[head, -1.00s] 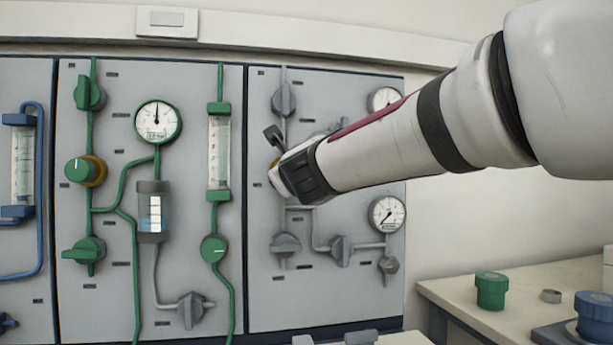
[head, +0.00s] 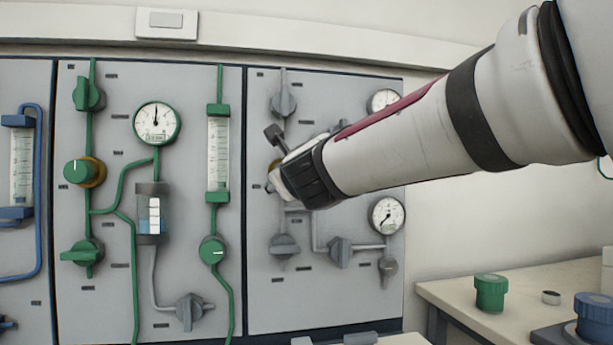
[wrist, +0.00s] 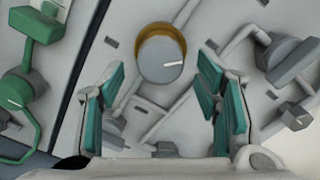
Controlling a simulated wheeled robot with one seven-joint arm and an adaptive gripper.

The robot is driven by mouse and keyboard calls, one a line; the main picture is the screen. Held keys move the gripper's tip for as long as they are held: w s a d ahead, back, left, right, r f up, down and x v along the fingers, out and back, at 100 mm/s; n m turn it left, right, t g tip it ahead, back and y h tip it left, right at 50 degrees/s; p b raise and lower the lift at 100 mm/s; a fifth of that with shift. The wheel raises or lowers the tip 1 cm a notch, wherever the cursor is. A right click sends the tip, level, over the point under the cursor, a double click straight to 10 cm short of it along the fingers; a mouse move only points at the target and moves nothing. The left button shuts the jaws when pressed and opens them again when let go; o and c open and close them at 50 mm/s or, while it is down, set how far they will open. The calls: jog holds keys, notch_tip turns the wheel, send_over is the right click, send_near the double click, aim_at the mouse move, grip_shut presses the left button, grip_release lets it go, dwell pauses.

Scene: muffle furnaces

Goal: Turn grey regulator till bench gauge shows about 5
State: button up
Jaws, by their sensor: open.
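The grey regulator is a round grey knob (wrist: 160,60) with a brass collar, between my fingertips in the wrist view. Its white mark points right. In the head view my gripper hides most of it. My gripper (wrist: 162,78) is open, its teal-padded fingers on either side of the knob's picture position; whether they reach around it I cannot tell. In the head view my gripper (head: 280,170) is in front of the grey panel. A lower gauge (head: 388,215) has its needle toward lower left. An upper gauge (head: 383,100) is partly hidden by my arm. Which is the bench gauge is unclear.
Grey valve handles (head: 284,100) and (head: 284,246) sit above and below the regulator. A green-piped panel (head: 110,300) with its own gauge (head: 157,123) is to the left. A bench (head: 450,290) with a green knob-like piece (head: 490,291) stands at right.

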jog(key=v, duration=0.9)
jog(key=shift+s, duration=0.1)
dwell(1.7)
